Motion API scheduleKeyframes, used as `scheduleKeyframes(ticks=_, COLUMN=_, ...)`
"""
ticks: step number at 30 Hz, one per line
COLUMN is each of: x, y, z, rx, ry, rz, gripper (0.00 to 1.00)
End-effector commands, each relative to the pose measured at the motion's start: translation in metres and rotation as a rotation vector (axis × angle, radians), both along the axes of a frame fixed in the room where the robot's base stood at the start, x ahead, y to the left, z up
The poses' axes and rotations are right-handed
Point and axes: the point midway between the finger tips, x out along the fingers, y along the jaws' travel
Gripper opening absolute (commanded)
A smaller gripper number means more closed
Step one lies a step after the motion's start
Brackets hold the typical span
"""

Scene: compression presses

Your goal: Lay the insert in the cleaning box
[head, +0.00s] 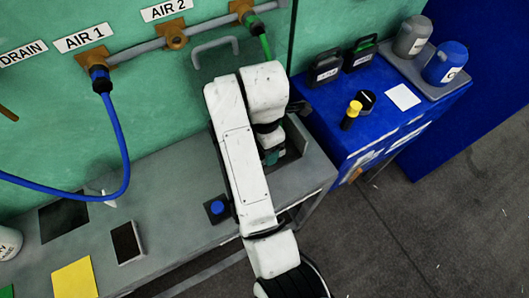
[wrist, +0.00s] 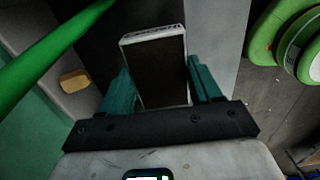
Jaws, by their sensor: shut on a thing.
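My gripper shows in the wrist view (wrist: 163,82) with teal fingers on either side of a flat dark block with a pale grey rim, which looks like the insert (wrist: 156,68). It is shut on the block and holds it upright between the fingers. In the head view my gripper (head: 272,156) is low over a grey open-topped box at the right end of the bench, which looks like the cleaning box (head: 301,137). My arm covers much of the box, and the insert is hidden there. I cannot tell whether the insert touches the box.
A blue button (head: 217,207) stands on the bench left of my arm. A dark framed plate (head: 127,242) and a yellow square (head: 75,279) lie further left. A blue hose (head: 122,150) loops over the bench. The blue table (head: 345,133) holds several containers.

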Motion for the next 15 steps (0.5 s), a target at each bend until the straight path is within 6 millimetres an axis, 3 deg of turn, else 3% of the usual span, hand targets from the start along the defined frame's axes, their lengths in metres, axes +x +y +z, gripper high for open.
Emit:
scheduleKeyframes(ticks=9, x=0.006, y=0.001, z=-0.035, rx=0.0, ry=0.0, rz=0.001, gripper=0.17)
scheduleKeyframes(ticks=15, x=0.007, y=0.0, z=-0.038, rx=0.001, ry=-0.001, rz=0.0, gripper=0.17)
